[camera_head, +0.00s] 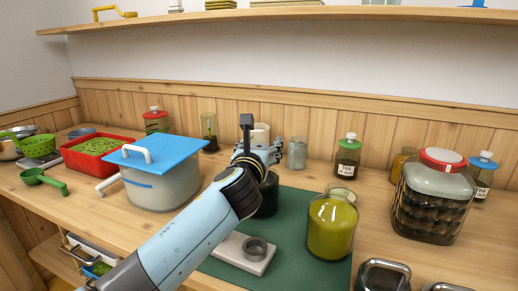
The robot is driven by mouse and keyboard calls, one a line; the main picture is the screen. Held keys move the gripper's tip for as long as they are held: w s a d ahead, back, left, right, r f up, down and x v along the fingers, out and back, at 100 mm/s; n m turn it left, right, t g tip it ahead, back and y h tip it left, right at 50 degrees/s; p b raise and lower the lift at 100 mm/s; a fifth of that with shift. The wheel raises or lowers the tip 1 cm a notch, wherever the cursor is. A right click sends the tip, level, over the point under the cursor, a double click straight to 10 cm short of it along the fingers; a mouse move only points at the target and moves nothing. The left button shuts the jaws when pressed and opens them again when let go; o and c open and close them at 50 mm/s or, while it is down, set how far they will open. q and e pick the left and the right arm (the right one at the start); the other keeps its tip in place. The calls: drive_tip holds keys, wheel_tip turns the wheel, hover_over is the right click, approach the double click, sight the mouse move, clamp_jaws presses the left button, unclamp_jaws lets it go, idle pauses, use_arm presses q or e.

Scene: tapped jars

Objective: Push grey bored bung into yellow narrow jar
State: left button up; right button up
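A grey ring-shaped piece with a hole, which looks like the grey bored bung (256,247), rests on a pale block (237,252) on the green mat. A jar with yellow-green contents (332,226) stands upright on the mat to its right; it looks like the yellow jar, and its mouth seems open. My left gripper (266,153) is above and behind a dark jar (269,196), well beyond the grey piece and apart from it. Its fingers face away and are partly hidden, so I cannot tell if they are open. My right gripper is out of view.
A white pot with a blue lid (160,180) stands left of my arm. A large red-lidded jar (432,195) stands right of the mat (298,261). Small bottles line the back wall. Metal-rimmed containers (383,275) are at the front right. A shelf (300,14) runs overhead.

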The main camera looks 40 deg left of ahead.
use_arm(q)
drive_tip(key=c, duration=1.1)
drive_tip(key=shift+c, duration=1)
drive_tip(key=o, duration=0.5)
clamp_jaws()
drive_tip(key=shift+r+p, duration=0.3)
drive_tip(key=shift+r+p, duration=1)
drive_tip(key=shift+p, duration=0.2)
drive_tip(key=shift+r, duration=0.1)
